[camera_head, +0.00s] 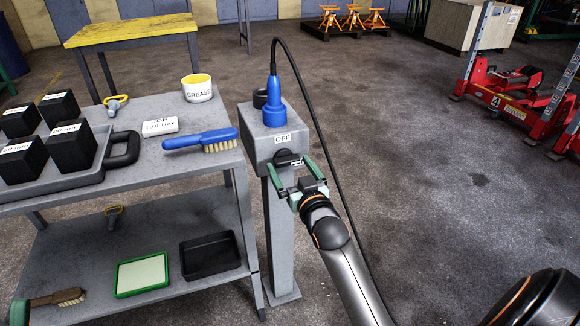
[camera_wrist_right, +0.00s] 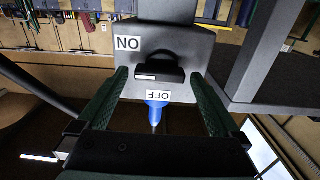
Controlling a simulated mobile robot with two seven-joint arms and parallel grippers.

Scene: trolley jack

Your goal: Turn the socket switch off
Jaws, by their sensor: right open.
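The grey socket box (camera_head: 262,140) stands on a post, with an OFF label (camera_head: 283,138) on its face. A black rotary switch (camera_head: 287,157) sits below that label. My left gripper is not in view.
A blue plug (camera_head: 274,104) with a black cable (camera_head: 322,115) sits on top of the box; the cable hangs down beside my right arm. A grey trolley (camera_head: 190,185) with a blue brush (camera_head: 200,140) and black blocks stands left. Floor to the right is clear before red jacks (camera_head: 515,92).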

